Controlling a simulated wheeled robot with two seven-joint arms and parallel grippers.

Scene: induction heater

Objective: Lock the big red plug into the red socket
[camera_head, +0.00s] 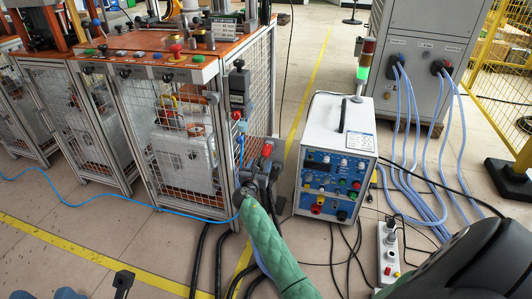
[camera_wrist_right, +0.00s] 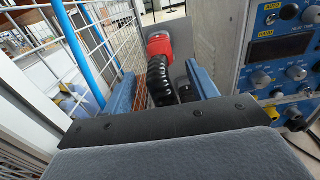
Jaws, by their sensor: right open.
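A red connector part (camera_head: 267,149) shows at the grey mount on the right corner of the caged bench. In the right wrist view it is a red block (camera_wrist_right: 159,45) against a grey plate, with a black ribbed cable end (camera_wrist_right: 160,82) below it. I cannot tell plug from socket here, or whether they are locked. My right gripper (camera_head: 258,178) is at this mount. In the wrist view its two blue fingers (camera_wrist_right: 162,84) stand open on either side of the black ribbed part, with a gap showing on the right. My left gripper is not seen.
The white-and-blue control box (camera_head: 337,150) stands close right of the mount. The mesh-walled bench (camera_head: 185,140) is on the left. Black cables (camera_head: 222,255) hang below the mount. A power strip (camera_head: 388,255) and a grey cabinet (camera_head: 425,60) with pale blue cables are at right.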

